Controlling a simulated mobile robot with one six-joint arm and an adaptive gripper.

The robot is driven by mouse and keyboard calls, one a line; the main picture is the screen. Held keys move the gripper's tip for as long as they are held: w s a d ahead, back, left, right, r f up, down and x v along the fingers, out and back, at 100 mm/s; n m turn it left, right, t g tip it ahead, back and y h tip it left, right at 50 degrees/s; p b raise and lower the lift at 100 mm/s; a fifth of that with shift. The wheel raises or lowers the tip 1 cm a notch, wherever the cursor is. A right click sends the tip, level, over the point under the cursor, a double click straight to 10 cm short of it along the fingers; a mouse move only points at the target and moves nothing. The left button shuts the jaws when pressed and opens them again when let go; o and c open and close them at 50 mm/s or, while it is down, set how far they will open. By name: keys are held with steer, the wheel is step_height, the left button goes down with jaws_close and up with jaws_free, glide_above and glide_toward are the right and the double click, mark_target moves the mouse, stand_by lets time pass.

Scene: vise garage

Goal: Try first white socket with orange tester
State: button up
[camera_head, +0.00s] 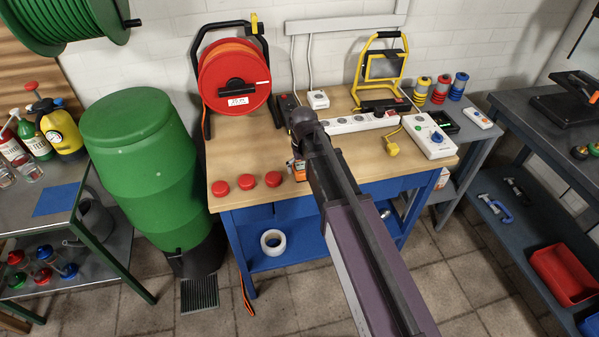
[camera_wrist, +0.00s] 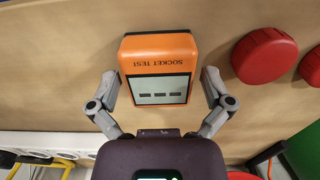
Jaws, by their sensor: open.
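The orange tester (camera_wrist: 160,52), marked SOCKET TEST with a grey screen showing dark dashes, lies on the wooden bench top. In the wrist view my gripper (camera_wrist: 160,82) is open, with one finger on each side of the tester and small gaps between. In the head view my arm hides most of the tester (camera_head: 298,171) and the gripper. A white power strip (camera_head: 350,124) with several sockets lies right of my arm; its edge shows in the wrist view (camera_wrist: 35,141). A white socket box (camera_head: 317,99) sits farther back. Which is the first white socket is unclear.
Red round caps (camera_head: 246,182) lie left of the tester, also close in the wrist view (camera_wrist: 264,55). A red cable reel (camera_head: 235,78), yellow work lamp (camera_head: 381,66), yellow plug (camera_head: 392,149) and white control box (camera_head: 428,137) crowd the bench. Bare wood lies left of my arm.

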steer(key=shift+c, duration=0.2)
steer(key=c, duration=0.8)
steer(key=shift+r, duration=0.1)
step_height(320, 180, up, 3)
steer(key=p, duration=0.2)
steer(key=shift+f+p, duration=0.2)
steer(key=shift+p, duration=0.2)
steer(key=s+d+r+p, duration=0.1)
steer(key=s+d, duration=0.2)
steer(key=s, duration=0.4)
steer(key=s+d+r+p, duration=0.1)
steer(key=s+d, duration=0.3)
steer(key=s, duration=0.3)
steer(key=shift+d, duration=0.3)
steer(key=shift+r, duration=0.1)
steer(key=shift+s, duration=0.15)
